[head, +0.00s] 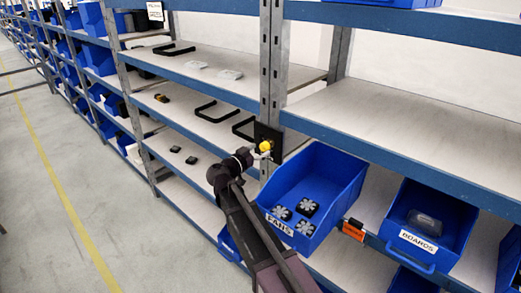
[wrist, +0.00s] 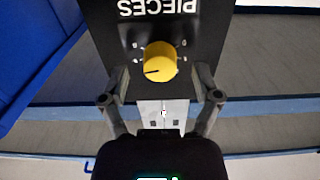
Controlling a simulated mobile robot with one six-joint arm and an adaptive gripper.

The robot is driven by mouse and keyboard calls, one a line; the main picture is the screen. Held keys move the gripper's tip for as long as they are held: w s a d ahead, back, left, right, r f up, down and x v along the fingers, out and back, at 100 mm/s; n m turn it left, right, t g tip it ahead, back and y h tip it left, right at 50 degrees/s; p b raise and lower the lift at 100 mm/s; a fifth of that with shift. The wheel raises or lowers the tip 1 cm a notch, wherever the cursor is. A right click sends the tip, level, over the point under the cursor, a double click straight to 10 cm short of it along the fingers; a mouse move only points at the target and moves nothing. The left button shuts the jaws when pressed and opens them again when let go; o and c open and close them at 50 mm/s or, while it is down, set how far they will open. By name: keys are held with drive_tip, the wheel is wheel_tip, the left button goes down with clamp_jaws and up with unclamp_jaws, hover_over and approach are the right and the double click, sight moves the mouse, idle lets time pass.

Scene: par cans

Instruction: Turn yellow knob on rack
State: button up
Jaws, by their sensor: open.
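The yellow knob (head: 265,146) sits on a black panel (head: 270,134) fixed to the rack's upright post in the head view. In the wrist view the yellow knob (wrist: 160,62) appears large, with a dark pointer line on its face and small marks around it. The black panel (wrist: 205,25) carries the word PIECES, seen upside down. My gripper (head: 262,152) is at the panel. In the wrist view my gripper (wrist: 160,75) is open, with one finger on each side of the knob. I cannot tell whether either finger touches it.
A blue bin labelled FANS (head: 330,170) stands just right of my gripper. A blue bin labelled BOARDS (head: 450,215) is farther right. Black handles (head: 213,110) lie on the shelf to the left. The aisle floor (head: 50,200) at the left is clear.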

drive_tip(key=shift+w+d, duration=0.35)
drive_tip(key=shift+w, duration=0.15)
clamp_jaws()
drive_tip(key=shift+n, duration=0.5)
drive_tip(key=n, duration=0.2)
drive_tip(key=shift+n, duration=0.3)
drive_tip(key=n, duration=0.3)
drive_tip(key=shift+r+n, duration=0.1)
drive_tip(key=shift+n, duration=0.2)
drive_tip(key=n, duration=0.7)
